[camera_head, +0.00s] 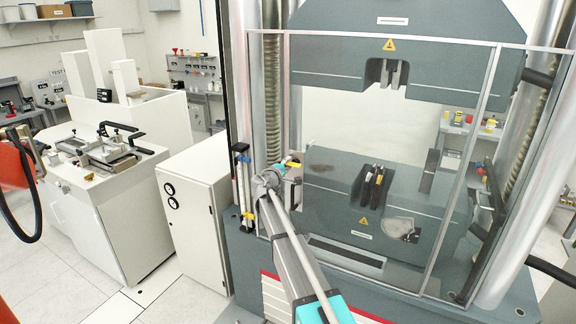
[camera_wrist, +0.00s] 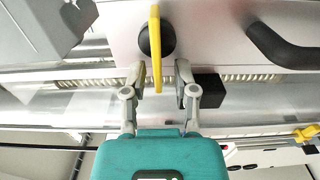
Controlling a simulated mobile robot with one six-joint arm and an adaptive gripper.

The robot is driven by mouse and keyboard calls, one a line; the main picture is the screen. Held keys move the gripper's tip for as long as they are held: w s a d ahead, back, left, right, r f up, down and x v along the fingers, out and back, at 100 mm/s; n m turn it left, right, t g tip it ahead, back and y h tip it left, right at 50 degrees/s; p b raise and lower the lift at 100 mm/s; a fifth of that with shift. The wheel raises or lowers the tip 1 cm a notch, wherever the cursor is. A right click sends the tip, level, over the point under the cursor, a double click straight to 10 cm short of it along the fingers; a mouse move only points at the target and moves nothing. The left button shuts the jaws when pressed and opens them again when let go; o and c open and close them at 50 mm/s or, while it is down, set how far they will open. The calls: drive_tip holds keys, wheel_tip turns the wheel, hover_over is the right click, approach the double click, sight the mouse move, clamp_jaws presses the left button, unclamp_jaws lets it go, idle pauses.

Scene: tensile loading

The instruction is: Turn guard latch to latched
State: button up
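The guard latch (camera_wrist: 155,47) is a yellow lever on a round black hub (camera_wrist: 156,40), mounted on a pale plate. In the wrist view the lever stands upright in the picture. My gripper (camera_wrist: 160,72) has its two grey fingers apart, one on each side of the lever's lower end. I see gaps beside the lever; it is not clamped. In the head view my gripper (camera_head: 291,168) is at the left edge of the clear guard (camera_head: 345,120), small and partly hidden by my wrist. The guard spans the front of the grey testing machine. I cannot read the latch's state.
A black handle (camera_wrist: 280,48) is right of the lever in the wrist view. Inside the guard are the upper grip (camera_head: 388,73) and dark lower grips (camera_head: 371,185). A white cabinet (camera_head: 190,205) and a bench with a fixture (camera_head: 105,150) stand to the left.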

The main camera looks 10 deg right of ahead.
idle(0.4)
drive_tip(key=v, duration=1.2)
drive_tip(key=shift+d, duration=0.1)
drive_tip(key=s+d+f+m+g+y+b, duration=0.1)
drive_tip(key=s+d+f+m+g+b, duration=0.1)
drive_tip(key=s+d+f+m+g, duration=0.35)
drive_tip(key=s+d+f+m+g+y+b, duration=0.1)
drive_tip(key=s+d+f+m+g+b, duration=0.15)
drive_tip(key=s+d+f, duration=0.6)
drive_tip(key=s+a+f+m+g+y+b, duration=0.1)
drive_tip(key=s+f+g+y, duration=0.1)
drive_tip(key=s, duration=0.5)
drive_tip(key=s+a+f+m+g+y+b, duration=0.1)
drive_tip(key=s+a+f+g+y+b, duration=0.1)
drive_tip(key=s+f, duration=0.5)
drive_tip(key=s+a+f+m+g+y+b, duration=0.1)
drive_tip(key=s+f+y, duration=0.3)
drive_tip(key=s, duration=0.5)
drive_tip(key=shift+a+f+g+y+b, duration=0.3)
drive_tip(key=shift+a+f+g+b, duration=0.2)
drive_tip(key=shift+g, duration=0.3)
